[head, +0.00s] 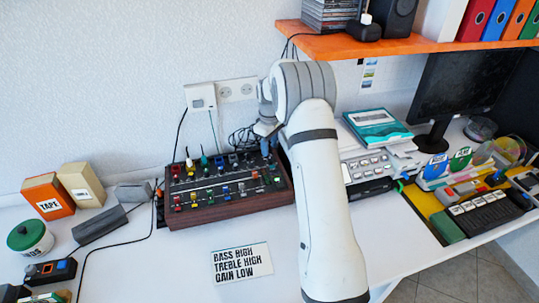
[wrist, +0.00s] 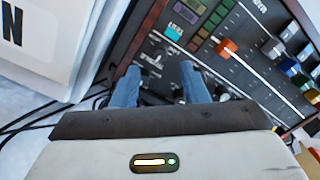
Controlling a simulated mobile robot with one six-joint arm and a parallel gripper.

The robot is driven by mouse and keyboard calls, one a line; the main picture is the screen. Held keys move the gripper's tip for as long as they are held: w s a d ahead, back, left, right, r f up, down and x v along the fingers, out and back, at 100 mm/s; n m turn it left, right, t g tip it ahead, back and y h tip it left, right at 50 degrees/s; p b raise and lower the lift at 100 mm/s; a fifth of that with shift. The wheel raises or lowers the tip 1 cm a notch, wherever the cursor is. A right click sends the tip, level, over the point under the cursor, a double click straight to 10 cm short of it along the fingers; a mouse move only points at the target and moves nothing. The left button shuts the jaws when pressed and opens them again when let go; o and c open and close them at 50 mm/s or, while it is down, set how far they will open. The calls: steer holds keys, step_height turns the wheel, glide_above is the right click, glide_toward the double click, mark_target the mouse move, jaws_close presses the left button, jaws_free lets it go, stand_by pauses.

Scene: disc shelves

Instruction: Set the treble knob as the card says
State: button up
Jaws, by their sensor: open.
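The card (head: 241,262) lies on the white desk in front of the mixer and reads "BASS HIGH, TREBLE HIGH, GAIN LOW". The black mixer (head: 225,212) with wooden sides carries several coloured knobs and sliders. My gripper (wrist: 160,82) is open over one end of the mixer panel in the wrist view, its two bluish fingers apart. Dark knobs and small white lettering show between and beyond the fingers, too small to read. I cannot tell which knob is treble, nor its setting. In the head view my arm hides part of the mixer's right end.
An orange slider (wrist: 227,47) and a row of coloured knobs lie right of the fingers. A white box (wrist: 50,40) stands close on the left. Black cables run behind the mixer. A teal-topped case (head: 376,127) is right of my arm; an orange shelf (head: 400,46) hangs above.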

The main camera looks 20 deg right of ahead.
mark_target(270, 158)
steer(key=shift+f, duration=2.35)
jaws_close()
